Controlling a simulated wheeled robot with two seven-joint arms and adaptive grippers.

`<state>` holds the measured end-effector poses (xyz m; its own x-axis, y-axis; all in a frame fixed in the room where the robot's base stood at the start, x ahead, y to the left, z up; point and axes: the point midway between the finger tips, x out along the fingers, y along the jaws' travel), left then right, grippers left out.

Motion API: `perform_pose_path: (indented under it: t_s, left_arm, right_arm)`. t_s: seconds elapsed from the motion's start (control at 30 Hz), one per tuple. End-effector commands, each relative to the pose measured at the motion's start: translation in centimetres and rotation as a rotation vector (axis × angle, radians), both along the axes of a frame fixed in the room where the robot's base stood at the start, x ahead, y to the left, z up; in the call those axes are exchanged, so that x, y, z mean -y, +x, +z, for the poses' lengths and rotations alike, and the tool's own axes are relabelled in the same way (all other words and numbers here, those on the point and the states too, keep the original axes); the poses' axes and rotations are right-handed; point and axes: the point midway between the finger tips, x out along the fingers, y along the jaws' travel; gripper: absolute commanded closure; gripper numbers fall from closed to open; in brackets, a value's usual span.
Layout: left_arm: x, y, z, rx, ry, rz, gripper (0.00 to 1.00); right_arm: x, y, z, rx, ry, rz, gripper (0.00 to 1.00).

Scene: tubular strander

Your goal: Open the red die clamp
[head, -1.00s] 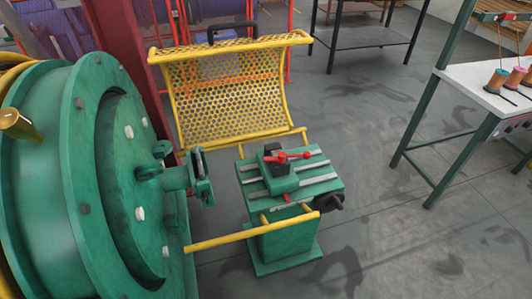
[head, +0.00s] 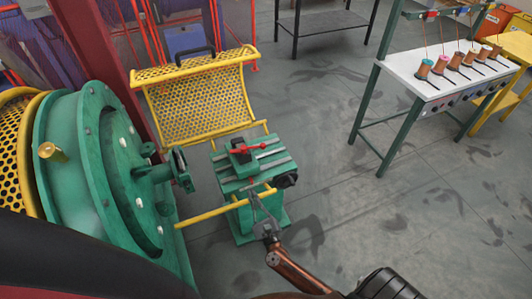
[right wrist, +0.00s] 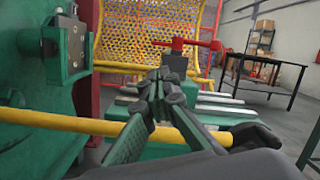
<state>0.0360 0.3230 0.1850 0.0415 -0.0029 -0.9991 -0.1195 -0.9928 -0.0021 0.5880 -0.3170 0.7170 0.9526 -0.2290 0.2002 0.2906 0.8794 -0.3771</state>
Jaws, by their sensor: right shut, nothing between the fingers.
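The red die clamp (head: 248,149) is a red handle on top of a dark block on the green die stand (head: 256,219). It also shows in the right wrist view (right wrist: 188,43), beyond my fingers. My right gripper (head: 257,200) is shut and empty. It is in front of the stand, near the yellow rail, short of the clamp and apart from it. In the right wrist view the closed fingers (right wrist: 154,86) point toward the block under the red handle. My left gripper is not in view.
A yellow rail (head: 222,207) crosses in front of the stand. A black knob (head: 286,180) is at the stand's right. The large green drum (head: 100,185) is at left, the yellow mesh guard (head: 195,100) behind. A white table (head: 450,75) with spools stands right. Floor between is clear.

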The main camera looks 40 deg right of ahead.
Motion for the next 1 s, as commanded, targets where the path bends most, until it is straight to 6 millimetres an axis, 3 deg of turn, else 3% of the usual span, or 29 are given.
perform_pose_path:
  t_s: [0.03, 0.13, 0.27, 0.47, 1.0]
  left_arm:
    - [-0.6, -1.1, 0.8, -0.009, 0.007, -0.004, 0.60]
    - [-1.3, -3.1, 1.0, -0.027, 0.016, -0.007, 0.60]
    - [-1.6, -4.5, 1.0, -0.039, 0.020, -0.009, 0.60]
    - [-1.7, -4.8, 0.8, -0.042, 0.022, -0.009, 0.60]
    - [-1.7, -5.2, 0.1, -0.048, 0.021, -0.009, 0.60]
  right_arm:
    - [1.6, 0.4, 1.9, 0.040, 0.097, -0.045, 1.00]
    - [3.9, 0.6, 2.6, 0.093, 0.253, -0.117, 1.00]
    - [5.5, 0.6, 2.7, 0.129, 0.349, -0.166, 1.00]
    - [6.7, 2.4, 2.9, 0.135, 0.366, -0.174, 1.00]
    - [11.4, 11.1, 4.8, 0.133, 0.363, -0.174, 1.00]
